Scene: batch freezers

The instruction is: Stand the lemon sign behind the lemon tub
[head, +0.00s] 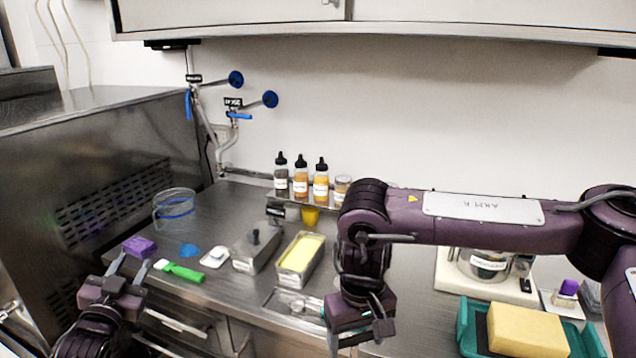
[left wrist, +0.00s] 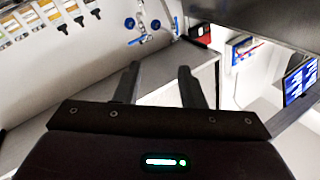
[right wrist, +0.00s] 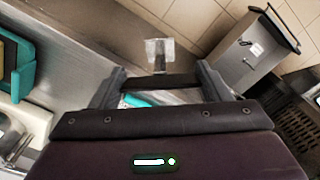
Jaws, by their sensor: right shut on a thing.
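An open metal tub (head: 300,258) with pale yellow contents stands on the steel counter, near the middle of the head view; its label is too small to read, but it looks like the lemon tub. My right gripper (right wrist: 162,80) is shut on the dark base of a small sign (right wrist: 159,53), whose pale card stands out beyond the fingers. The card's print is not legible, and the sign is not clear in the head view. My right gripper (head: 362,340) is right of and nearer than the tub. My left gripper (head: 132,268) is open and empty at the left.
A lidded metal tub (head: 255,249) stands left of the yellow one. Squeeze bottles (head: 300,180) stand on a shelf behind, with a yellow cup (head: 310,216) below. A purple sponge (head: 139,246) and green brush (head: 182,272) lie left. A teal tray (head: 468,328) is at right.

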